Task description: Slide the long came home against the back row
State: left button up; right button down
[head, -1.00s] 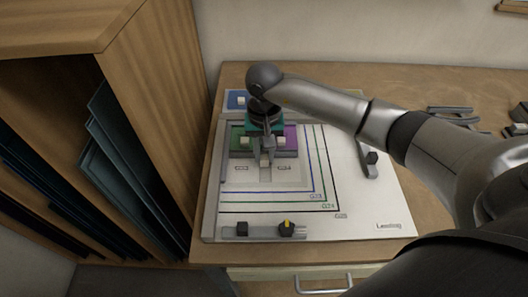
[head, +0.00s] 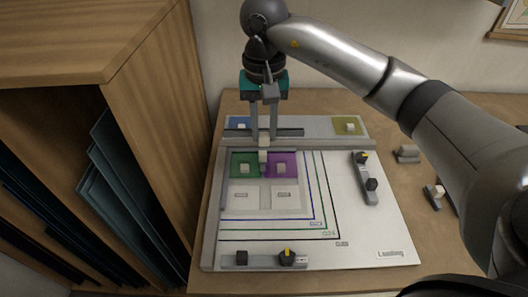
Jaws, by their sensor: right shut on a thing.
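The long came (head: 292,132) is a dark grey bar lying left to right behind the board's back rail in the picture. My right gripper (head: 263,137) points down with its fingers at the middle of this bar, shut on it. I cannot tell its height over the board. The back row is a green piece (head: 240,170) beside a purple piece (head: 287,172). In front are two pale labelled places (head: 243,200). My left gripper is not in view.
The white board's grey back rail (head: 330,144) crosses behind the pieces. A holder with dark knobs (head: 369,190) lies at right, another bar (head: 263,260) at the front. A blue tile (head: 238,122) and an olive tile (head: 350,126) are at the back. A wooden rack (head: 160,120) stands left.

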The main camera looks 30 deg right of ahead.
aim_at(264, 134)
notch_tip(264, 134, up, 4)
jog(key=shift+f, duration=0.25)
jog(key=s+a+f+n+b, duration=0.4)
jog(key=s+f+n+b, duration=0.1)
jog(key=s+f, duration=0.3)
jog(key=shift+s+a+f+b, duration=0.3)
jog(key=shift+f+b, duration=0.1)
jog(key=shift+f, duration=0.35)
